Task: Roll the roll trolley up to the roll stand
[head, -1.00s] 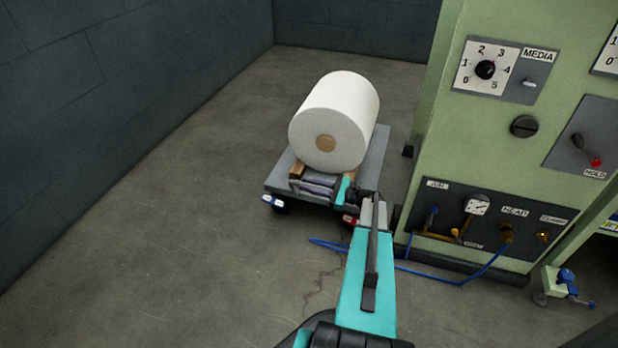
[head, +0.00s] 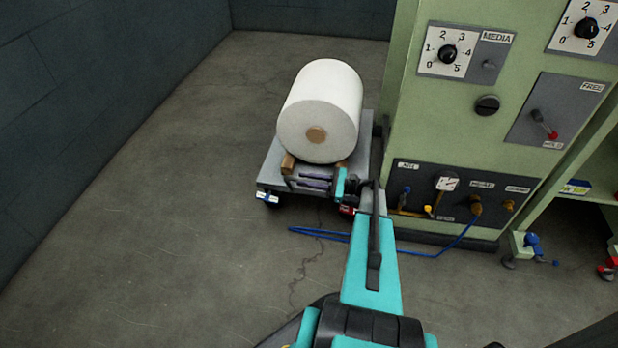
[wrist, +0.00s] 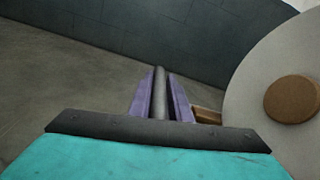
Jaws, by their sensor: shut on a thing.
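The roll trolley (head: 270,176) is a low grey cart on the floor, left of the green machine. A large white roll (head: 322,112) with a brown core lies on it between wooden chocks. My gripper (head: 318,183) reaches the trolley's near end, with purple fingers around a grey bar. In the wrist view my gripper (wrist: 160,98) is shut on the dark bar of the trolley handle (wrist: 159,92), and the white roll (wrist: 262,118) stands close at right. I cannot make out a separate roll stand.
The green machine (head: 400,120) with dials and a valve panel stands close to the trolley's right side. A blue hose (head: 420,254) lies on the floor in front of it. Dark walls (head: 100,70) close the left and back. The floor at left is clear.

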